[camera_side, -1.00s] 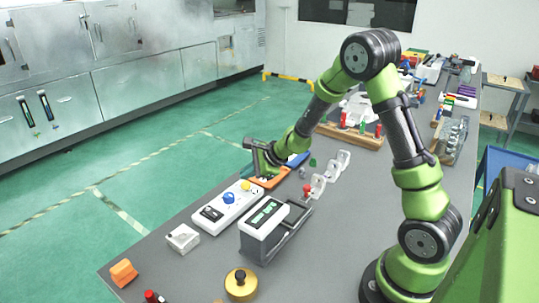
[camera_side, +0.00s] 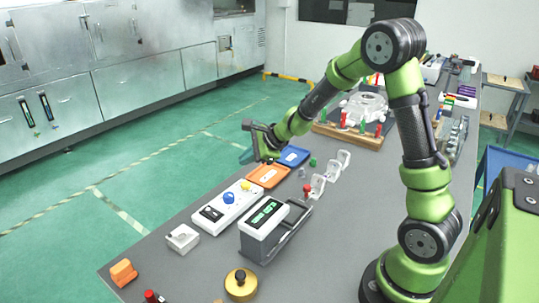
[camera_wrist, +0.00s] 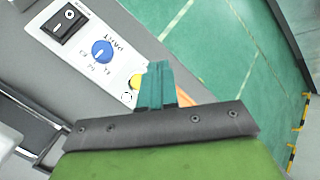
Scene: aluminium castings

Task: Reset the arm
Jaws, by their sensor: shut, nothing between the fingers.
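My gripper (camera_side: 246,156) is in the air above the table's left edge, just left of the orange tray, in the side view. In the wrist view, its teal fingers (camera_wrist: 155,86) are together with nothing between them. My arm is bent, with its elbow high over the table.
The grey table (camera_side: 330,235) holds a white control box (camera_side: 228,205) with blue and yellow knobs, a device with a green display (camera_side: 264,214), an orange tray (camera_side: 268,176) and a blue tray (camera_side: 292,157). A white casting (camera_side: 365,108) and wooden rack (camera_side: 350,137) stand farther back. Green floor lies left.

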